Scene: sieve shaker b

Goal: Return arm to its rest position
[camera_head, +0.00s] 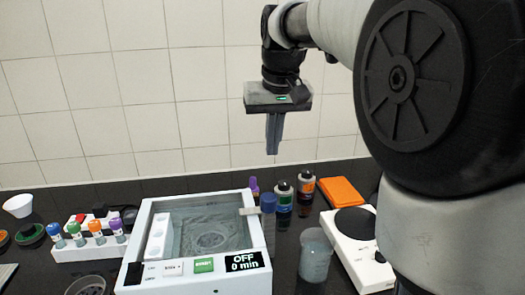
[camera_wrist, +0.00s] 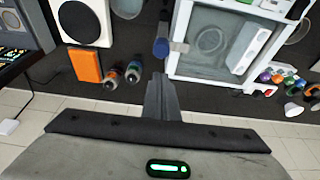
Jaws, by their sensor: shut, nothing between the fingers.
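My gripper (camera_head: 273,148) hangs pointing down in the head view, high above the back of the dark bench. Its fingers are together with nothing between them, and it touches nothing. In the wrist view the shut fingers (camera_wrist: 158,85) show at the middle, over the back edge of the bench. My arm reaches in from the right side of the head view and hides part of the bench's right end.
Below stands a white sieve shaker (camera_head: 150,225) with a display reading "OFF 0 min". Around it are bottles (camera_head: 284,195), an orange box (camera_head: 341,191), a white scale (camera_head: 345,255), a beaker (camera_head: 315,258) and a tube rack (camera_head: 75,252). A tiled wall (camera_head: 150,85) rises behind.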

